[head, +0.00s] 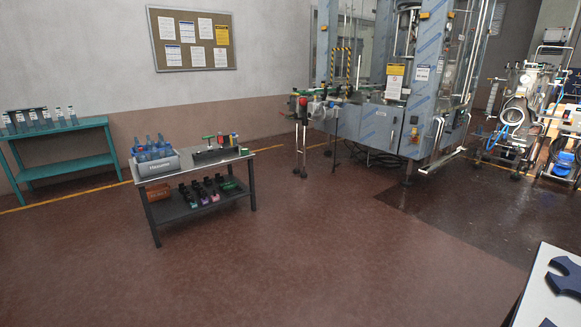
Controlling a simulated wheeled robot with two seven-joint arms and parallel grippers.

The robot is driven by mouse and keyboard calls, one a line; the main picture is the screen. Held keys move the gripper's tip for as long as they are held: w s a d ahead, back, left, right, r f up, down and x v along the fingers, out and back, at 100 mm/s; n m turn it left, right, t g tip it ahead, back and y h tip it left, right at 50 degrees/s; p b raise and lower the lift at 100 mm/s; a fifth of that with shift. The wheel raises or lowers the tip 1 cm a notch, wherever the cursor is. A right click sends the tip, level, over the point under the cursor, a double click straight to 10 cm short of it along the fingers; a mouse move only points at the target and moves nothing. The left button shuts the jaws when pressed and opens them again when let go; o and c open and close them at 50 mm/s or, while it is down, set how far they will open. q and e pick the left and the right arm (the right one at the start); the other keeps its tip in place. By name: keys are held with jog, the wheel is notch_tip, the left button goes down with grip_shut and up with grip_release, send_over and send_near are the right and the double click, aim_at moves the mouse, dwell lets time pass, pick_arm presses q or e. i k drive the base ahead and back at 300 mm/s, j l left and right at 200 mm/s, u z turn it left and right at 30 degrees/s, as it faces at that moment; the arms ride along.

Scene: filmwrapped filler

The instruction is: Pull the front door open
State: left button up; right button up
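The filler machine (375,127) stands at the back right of the head view, a grey cabinet with blue-marked film on its panels. Tall clear panels in metal frames rise above its base. One such panel (456,50) on the right side looks like a door and appears closed, but I cannot tell for sure which panel is the front door. A pale curved bar (437,134) like a handle sits low at the machine's right corner. Neither of my grippers is in view, and the machine is well away across the floor.
A small table (223,157) with a grey crate of blue bottles (156,160) stands left of centre. A teal bench (67,165) is at the left wall. A white-topped table (546,290) cuts the lower right corner. Equipment carts (522,110) stand right. The central floor is clear.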

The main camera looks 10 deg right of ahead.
aim_at(394, 85)
jog(key=i+z, duration=0.2)
jog(key=i, duration=0.3)
jog(key=i+j+z, duration=0.15)
jog(key=i, duration=0.35)
jog(key=i+j+z, duration=0.2)
jog(key=i, duration=0.25)
jog(key=i+l+z, duration=0.45)
jog(key=i, duration=0.25)
jog(key=i+z, duration=0.45)
jog(key=i, duration=0.25)
jog(key=i+j+z, duration=0.25)
jog(key=i+z, duration=0.2)
jog(key=i, duration=0.3)
jog(key=i+u, duration=0.25)
jog(key=i, duration=0.2)
jog(key=i+l+u, duration=0.25)
jog(key=i, duration=0.25)
jog(key=i+l+u, duration=0.2)
jog(key=i, duration=0.25)
jog(key=i+l+u, duration=0.25)
jog(key=i, duration=0.15)
jog(key=i+j, duration=0.25)
jog(key=i, duration=0.2)
